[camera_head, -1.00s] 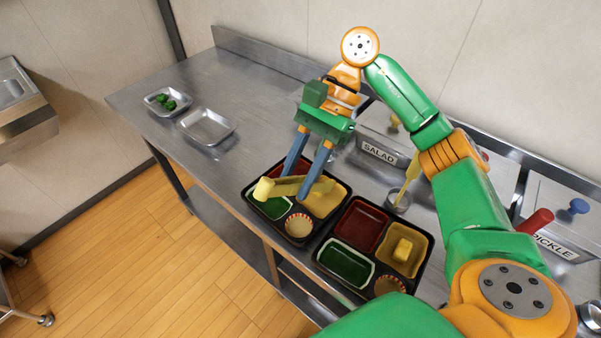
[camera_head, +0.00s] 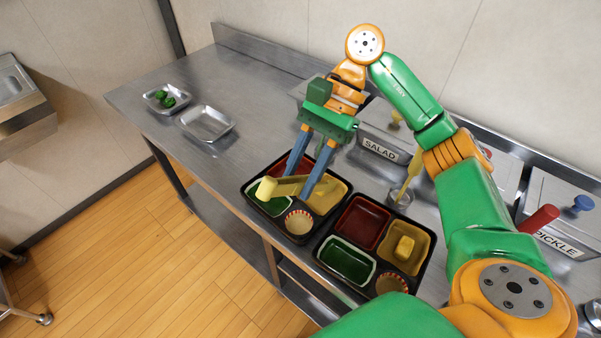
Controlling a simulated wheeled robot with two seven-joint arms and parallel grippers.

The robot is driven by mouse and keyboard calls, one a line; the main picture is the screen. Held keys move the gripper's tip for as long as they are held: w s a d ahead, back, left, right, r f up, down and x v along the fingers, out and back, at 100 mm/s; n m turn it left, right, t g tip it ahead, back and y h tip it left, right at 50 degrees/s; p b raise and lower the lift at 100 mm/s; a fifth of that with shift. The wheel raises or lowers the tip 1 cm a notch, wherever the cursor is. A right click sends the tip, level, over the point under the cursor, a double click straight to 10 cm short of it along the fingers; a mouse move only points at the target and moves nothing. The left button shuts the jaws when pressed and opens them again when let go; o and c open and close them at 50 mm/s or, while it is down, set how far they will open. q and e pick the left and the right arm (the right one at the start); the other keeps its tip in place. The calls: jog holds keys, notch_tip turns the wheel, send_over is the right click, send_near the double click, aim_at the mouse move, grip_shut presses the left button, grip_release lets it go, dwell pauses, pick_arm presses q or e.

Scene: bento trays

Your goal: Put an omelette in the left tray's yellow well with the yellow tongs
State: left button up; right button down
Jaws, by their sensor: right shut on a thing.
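My right gripper (camera_head: 300,184) points down over the left tray (camera_head: 247,202). It is shut on the yellow tongs (camera_head: 291,187), which lie nearly level across its fingers. At the tongs' left end is a pale yellow block, which looks like an omelette (camera_head: 266,188), above the edge of the green well (camera_head: 272,206). The left tray's yellow well (camera_head: 328,200) is to the right of the fingers, partly hidden by them. I cannot see an omelette in that well. Another omelette (camera_head: 404,248) sits in the right tray's yellow well (camera_head: 418,262). My left gripper is out of view.
The right tray (camera_head: 318,258) stands close to the left tray. Behind them are a salad bin (camera_head: 378,150), a small metal cup (camera_head: 400,198) holding a yellow-handled utensil, and a pickle bin (camera_head: 556,243). An empty metal dish (camera_head: 207,124) and a dish of green pieces (camera_head: 160,100) are far left.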

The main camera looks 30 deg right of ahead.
jog(key=shift+f, duration=0.1)
notch_tip(320, 180, down, 3)
jog(key=b, duration=0.2)
jog(key=shift+b, duration=0.35)
dwell(0.3)
jog(key=c, duration=0.9)
grip_release()
notch_tip(320, 180, up, 12)
jog(key=p, duration=0.9)
jog(key=shift+p, duration=0.4)
